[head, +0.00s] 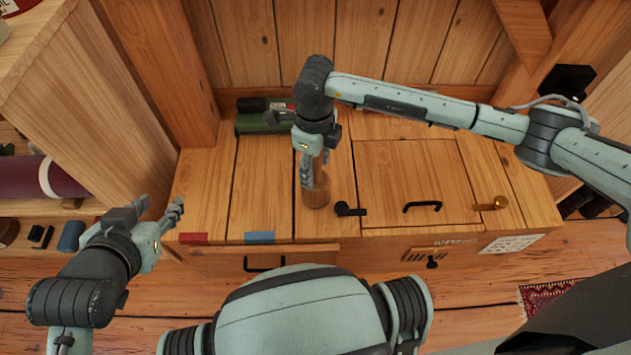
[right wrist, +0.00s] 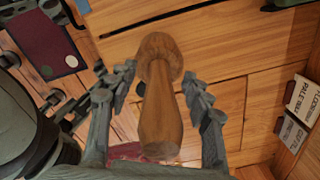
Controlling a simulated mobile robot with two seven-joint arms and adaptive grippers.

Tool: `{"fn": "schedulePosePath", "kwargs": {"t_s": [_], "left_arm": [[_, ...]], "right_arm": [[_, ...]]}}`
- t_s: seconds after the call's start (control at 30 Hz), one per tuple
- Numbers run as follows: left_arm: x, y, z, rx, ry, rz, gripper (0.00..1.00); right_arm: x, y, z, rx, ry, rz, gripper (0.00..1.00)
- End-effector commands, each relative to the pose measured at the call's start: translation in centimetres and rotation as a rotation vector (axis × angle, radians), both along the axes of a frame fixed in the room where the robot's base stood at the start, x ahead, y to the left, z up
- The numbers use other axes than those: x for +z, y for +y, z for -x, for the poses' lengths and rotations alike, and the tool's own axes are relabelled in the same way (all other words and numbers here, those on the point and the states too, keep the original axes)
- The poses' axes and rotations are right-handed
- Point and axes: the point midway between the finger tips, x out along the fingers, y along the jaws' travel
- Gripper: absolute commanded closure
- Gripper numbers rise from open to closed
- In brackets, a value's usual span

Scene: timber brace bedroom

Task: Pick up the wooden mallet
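The wooden mallet (head: 316,195) stands on the wooden chest top, its round head low and its handle up. In the right wrist view the mallet handle (right wrist: 160,115) points toward the camera, between the two fingers. My right gripper (head: 314,172) reaches down over the mallet and hides most of its handle in the head view. In the right wrist view my right gripper (right wrist: 160,78) is open, with a finger on each side and visible gaps to the handle. My left gripper (head: 160,208) is open and empty, left of the chest.
The wooden chest (head: 270,205) has a black latch (head: 349,209) just right of the mallet, a black handle (head: 422,206) and a brass fitting (head: 492,203). A green cylinder (head: 262,122) lies at its back. A wooden post (head: 165,75) stands at the left.

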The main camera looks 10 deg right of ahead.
Motion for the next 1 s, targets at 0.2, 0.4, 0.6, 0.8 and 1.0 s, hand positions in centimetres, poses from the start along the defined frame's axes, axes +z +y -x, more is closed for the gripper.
{"fn": "schedulePosePath", "kwargs": {"t_s": [0.2,0.4,0.6,0.8,1.0], "left_arm": [[0.0,0.0,0.0,0.0,0.0,0.0,0.6],[0.0,0.0,0.0,0.0,0.001,0.0,0.6],[0.0,0.0,0.0,0.0,0.001,0.0,0.6],[0.0,0.0,0.0,0.0,0.004,-0.001,0.6],[-0.3,0.4,0.4,0.008,0.03,-0.009,0.6]], "right_arm": [[0.0,0.0,0.0,0.0,0.0,0.0,0.76],[0.0,0.0,0.0,-0.001,-0.001,0.001,1.0],[0.1,0.0,-0.1,-0.001,-0.002,0.001,1.0],[0.7,0.0,-0.1,-0.001,-0.003,-0.001,1.0],[3.1,0.0,-0.2,-0.001,-0.006,-0.001,1.0]]}}
